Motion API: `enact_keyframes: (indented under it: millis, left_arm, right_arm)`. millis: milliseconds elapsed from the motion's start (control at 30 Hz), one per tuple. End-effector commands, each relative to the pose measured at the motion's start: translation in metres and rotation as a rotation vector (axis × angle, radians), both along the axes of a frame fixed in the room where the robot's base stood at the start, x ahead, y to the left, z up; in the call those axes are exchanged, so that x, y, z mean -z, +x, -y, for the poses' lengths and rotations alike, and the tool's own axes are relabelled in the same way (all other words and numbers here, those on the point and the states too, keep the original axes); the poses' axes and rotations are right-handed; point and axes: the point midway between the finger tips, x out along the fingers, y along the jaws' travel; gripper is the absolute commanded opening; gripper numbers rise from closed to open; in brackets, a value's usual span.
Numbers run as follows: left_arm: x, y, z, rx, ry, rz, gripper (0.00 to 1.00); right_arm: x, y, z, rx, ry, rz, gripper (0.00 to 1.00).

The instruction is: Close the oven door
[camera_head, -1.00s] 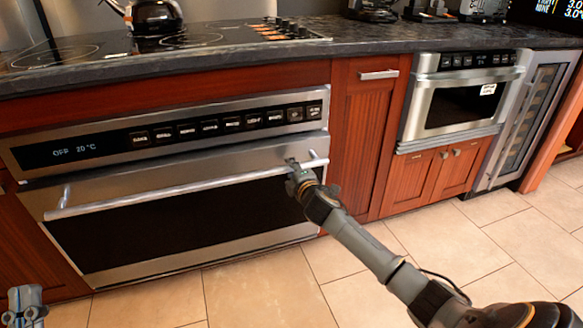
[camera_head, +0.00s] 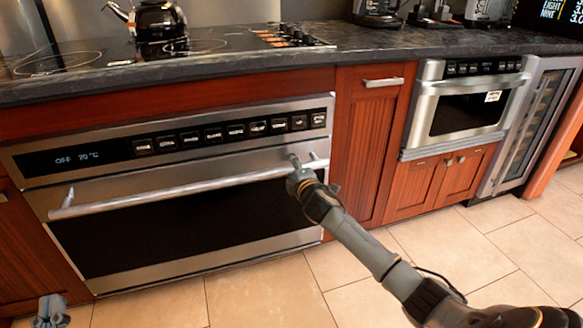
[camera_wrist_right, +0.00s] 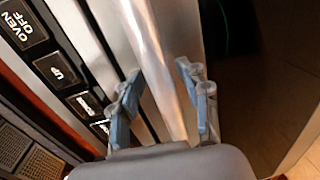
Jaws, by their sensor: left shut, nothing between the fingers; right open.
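The oven door (camera_head: 190,225) is a steel-framed dark glass panel at the left in the head view. It stands nearly flush below the control panel; whether a small gap remains, I cannot tell. Its long steel handle (camera_head: 160,194) runs across the top. My right gripper (camera_head: 298,172) is at the right end of the handle. In the right wrist view its two fingers (camera_wrist_right: 160,95) are open, one on either side of the handle bar (camera_wrist_right: 160,65). My left gripper (camera_head: 50,312) is low at the bottom left corner, shut and empty, away from the door.
The control panel (camera_head: 170,145) reads OFF 20 °C. A kettle (camera_head: 158,20) stands on the cooktop (camera_head: 80,55) above. A microwave drawer (camera_head: 465,105) and a glass-fronted cooler (camera_head: 530,125) are at the right. The tiled floor (camera_head: 260,300) in front is clear.

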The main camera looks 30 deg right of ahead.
Motion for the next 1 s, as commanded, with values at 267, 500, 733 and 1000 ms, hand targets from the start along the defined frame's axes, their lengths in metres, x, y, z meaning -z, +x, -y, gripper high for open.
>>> enact_keyframes:
  millis: [267, 500, 733, 1000]
  left_arm:
    - [0.000, 0.000, 0.000, 0.000, -0.001, 0.002, 0.00]
    - [0.000, 0.000, 0.000, 0.000, -0.001, 0.002, 0.00]
    - [0.000, 0.000, 0.000, 0.000, 0.000, 0.001, 0.00]
    - [0.000, 0.000, 0.000, 0.000, 0.000, 0.001, 0.00]
  right_arm:
    - [0.000, -0.013, -0.003, 0.000, -0.001, -0.002, 0.44]
    - [-0.005, -0.055, -0.013, -0.002, -0.001, -0.002, 0.44]
    - [-0.010, -0.096, -0.023, -0.001, 0.000, -0.003, 0.44]
    - [-0.014, -0.116, -0.027, 0.000, 0.000, 0.000, 0.44]
